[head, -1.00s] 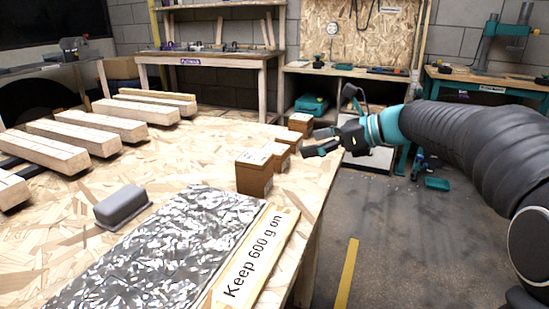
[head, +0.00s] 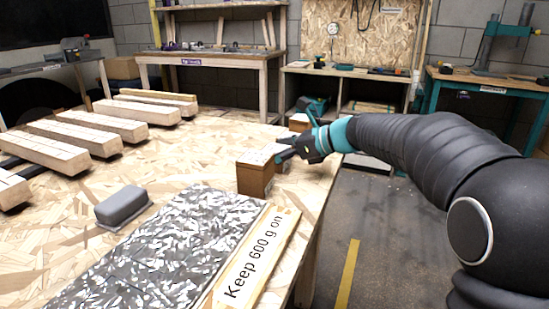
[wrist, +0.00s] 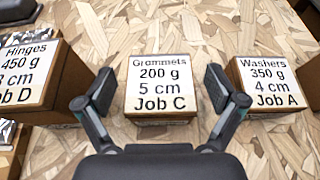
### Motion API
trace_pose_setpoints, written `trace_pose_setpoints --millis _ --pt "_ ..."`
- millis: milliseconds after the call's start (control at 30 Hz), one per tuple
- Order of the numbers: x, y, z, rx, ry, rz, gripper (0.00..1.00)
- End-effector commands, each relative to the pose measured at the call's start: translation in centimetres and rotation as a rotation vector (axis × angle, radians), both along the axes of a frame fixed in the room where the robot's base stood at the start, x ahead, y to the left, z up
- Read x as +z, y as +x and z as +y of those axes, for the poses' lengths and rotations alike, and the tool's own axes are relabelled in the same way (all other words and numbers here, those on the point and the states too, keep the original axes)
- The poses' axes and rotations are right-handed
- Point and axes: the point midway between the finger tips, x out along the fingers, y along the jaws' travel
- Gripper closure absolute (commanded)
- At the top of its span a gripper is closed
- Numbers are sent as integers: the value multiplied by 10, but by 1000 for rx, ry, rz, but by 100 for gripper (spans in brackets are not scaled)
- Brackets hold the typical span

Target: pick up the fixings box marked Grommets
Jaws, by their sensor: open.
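The box marked Grommets (wrist: 161,88) sits upright on the wood-chip board in the middle of the wrist view. Its white label reads 200 g, 5 cm, Job C. My gripper (wrist: 159,92) is open and empty, with one finger to each side of this box and a gap on both sides. In the head view my gripper (head: 285,150) is over the row of boxes and hides most of the Grommets box. I cannot tell how far the fingertips are above the board.
The Hinges box (wrist: 27,82) stands close left of my left finger, the Washers box (wrist: 268,85) close right of the right one. Another box (head: 299,122) is at the row's far end. A grey lidded block (head: 122,205), speckled mat (head: 165,245) and timber blocks (head: 105,121) occupy the board.

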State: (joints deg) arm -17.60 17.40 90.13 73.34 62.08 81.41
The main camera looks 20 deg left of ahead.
Motion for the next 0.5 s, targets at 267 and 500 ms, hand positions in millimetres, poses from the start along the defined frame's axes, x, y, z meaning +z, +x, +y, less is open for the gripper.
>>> trace_pose_setpoints --millis 267,500 --pt "0 0 0 0 0 0 34" --pt "1 0 0 -1 1 -1 79"
